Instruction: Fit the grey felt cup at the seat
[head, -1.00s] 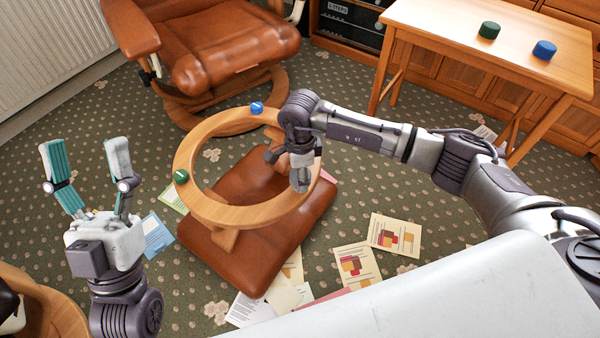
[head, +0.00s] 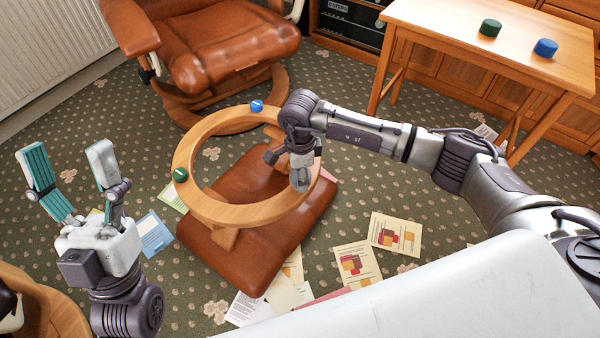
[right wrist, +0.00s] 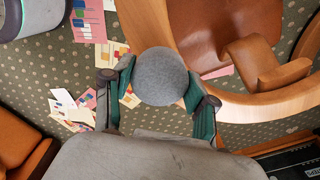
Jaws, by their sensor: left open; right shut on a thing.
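The grey felt cup (right wrist: 161,76) is round and sits between the fingers of my right gripper (right wrist: 160,95), which is shut on it. In the head view my right gripper (head: 299,178) is at the right side of the wooden ring (head: 240,215) of an upturned footstool. The ring there is partly hidden by my arm, and I cannot tell whether the cup touches it. A green cup (head: 180,175) is on the ring's left side and a blue cup (head: 257,106) on its far side. My left gripper (head: 68,165) is open and empty, left of the footstool.
The footstool's brown leather cushion (head: 225,267) lies on the carpet under the ring. Papers (head: 357,266) are scattered around it. A leather armchair (head: 225,60) stands behind. A wooden table (head: 440,25) at the upper right holds a green (head: 490,28) and a blue piece (head: 545,47).

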